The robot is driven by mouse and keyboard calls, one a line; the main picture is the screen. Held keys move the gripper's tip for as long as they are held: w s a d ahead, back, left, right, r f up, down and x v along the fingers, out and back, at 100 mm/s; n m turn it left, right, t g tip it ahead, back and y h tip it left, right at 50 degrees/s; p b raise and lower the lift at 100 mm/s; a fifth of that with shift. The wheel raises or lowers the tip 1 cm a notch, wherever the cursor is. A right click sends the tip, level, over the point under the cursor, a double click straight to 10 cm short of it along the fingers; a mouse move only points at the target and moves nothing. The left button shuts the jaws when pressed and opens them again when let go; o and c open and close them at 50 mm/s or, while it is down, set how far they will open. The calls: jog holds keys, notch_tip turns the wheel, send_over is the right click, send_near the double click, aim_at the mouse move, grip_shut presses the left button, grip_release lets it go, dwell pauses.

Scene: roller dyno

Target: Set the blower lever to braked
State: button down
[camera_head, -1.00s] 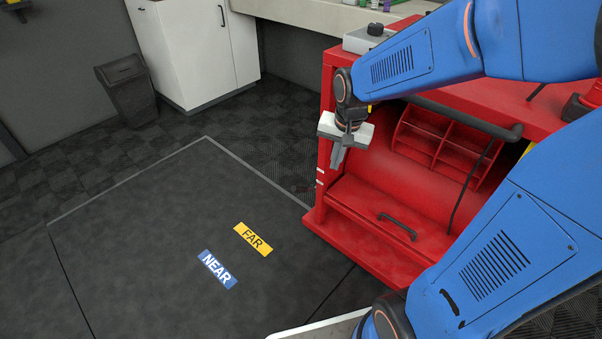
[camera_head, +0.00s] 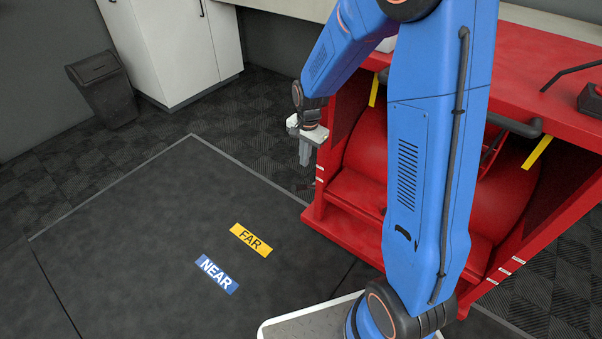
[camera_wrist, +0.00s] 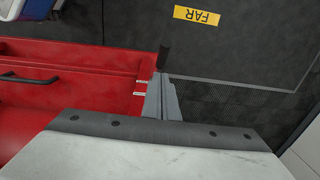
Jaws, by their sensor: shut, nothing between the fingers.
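My gripper (camera_head: 304,160) hangs shut and empty at the left front post of the red dyno housing (camera_head: 340,212), in the head view. In the wrist view my gripper's grey fingers (camera_wrist: 160,98) are together, over the edge between the red housing (camera_wrist: 90,75) and the dark floor. A small dark upright piece (camera_wrist: 163,58) shows just beyond the fingertips; I cannot tell whether it is the blower lever's grip or touches the fingers. White marks (camera_head: 320,174) are on the post near it. No lever is clearly recognisable, and its setting cannot be told.
My blue arm hides the middle of the housing. A black bent rod (camera_head: 570,74) and black block (camera_head: 592,99) are on the red top at right. Floor labels FAR (camera_head: 251,240) and NEAR (camera_head: 217,273) lie on open mat. A bin (camera_head: 103,90) and white cabinet (camera_head: 175,45) stand behind.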

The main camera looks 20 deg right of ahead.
aim_at(301, 186)
jog(key=shift+w+f, duration=0.1)
dwell(0.3)
jog(key=f, duration=1)
jog(key=shift+w+a, duration=0.25)
jog(key=shift+s+a+f, duration=0.35)
jog(key=shift+a+f, duration=0.05)
jog(key=s+a+f, duration=0.3)
jog(key=a+f, duration=0.2)
jog(key=f, duration=0.4)
jog(key=shift+s+f, duration=0.3)
jog(key=shift+s+f, duration=0.1)
dwell(0.3)
